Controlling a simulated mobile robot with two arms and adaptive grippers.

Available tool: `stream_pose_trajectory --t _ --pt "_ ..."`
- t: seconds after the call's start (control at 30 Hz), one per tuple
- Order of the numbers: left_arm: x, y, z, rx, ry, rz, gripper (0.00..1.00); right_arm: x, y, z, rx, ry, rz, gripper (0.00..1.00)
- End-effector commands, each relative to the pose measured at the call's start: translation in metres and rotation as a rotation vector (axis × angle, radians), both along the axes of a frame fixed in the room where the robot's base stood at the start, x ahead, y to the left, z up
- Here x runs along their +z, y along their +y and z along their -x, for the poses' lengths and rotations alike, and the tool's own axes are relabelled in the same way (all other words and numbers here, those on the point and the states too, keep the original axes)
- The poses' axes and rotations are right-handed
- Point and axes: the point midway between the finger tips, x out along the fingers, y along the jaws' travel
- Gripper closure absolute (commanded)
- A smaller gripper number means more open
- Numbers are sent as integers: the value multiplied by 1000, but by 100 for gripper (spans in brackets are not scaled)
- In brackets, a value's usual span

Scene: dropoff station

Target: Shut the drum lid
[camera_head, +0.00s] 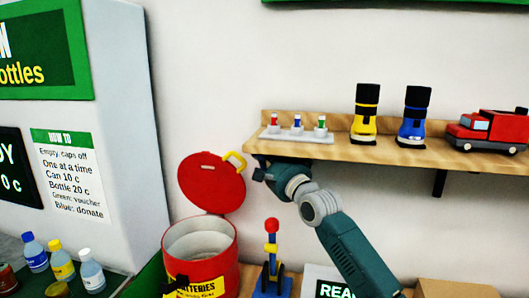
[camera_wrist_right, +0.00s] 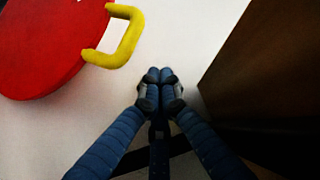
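The red drum (camera_head: 224,268) stands at the lower middle in the head view, with a "BATTERIES" label on its front. Its red lid (camera_head: 208,184) is tilted up, leaving the round opening uncovered. A yellow handle (camera_head: 236,160) sits on the lid's upper right edge. In the right wrist view the lid (camera_wrist_right: 45,45) and its handle (camera_wrist_right: 122,38) are at the upper left. My right gripper (camera_wrist_right: 160,76) has its fingertips together, with nothing between them, beside and apart from the handle. In the head view it is partly hidden near the shelf's left end. My left gripper is out of view.
A red and blue lever device (camera_head: 271,260) stands right of the drum. Bottles (camera_head: 62,262) stand at left.

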Motion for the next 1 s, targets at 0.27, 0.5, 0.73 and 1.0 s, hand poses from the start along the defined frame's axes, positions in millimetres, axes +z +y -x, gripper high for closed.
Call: stream_pose_trajectory --t 0.27,0.5,0.73,1.0 --pt "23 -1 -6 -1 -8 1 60 -4 13 18 1 1 -1 100" --pt "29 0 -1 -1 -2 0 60 -9 18 30 -1 0 -1 100" --pt "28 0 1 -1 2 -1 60 -10 18 30 -1 0 0 100" --pt "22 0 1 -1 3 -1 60 -13 20 35 0 -18 5 100"
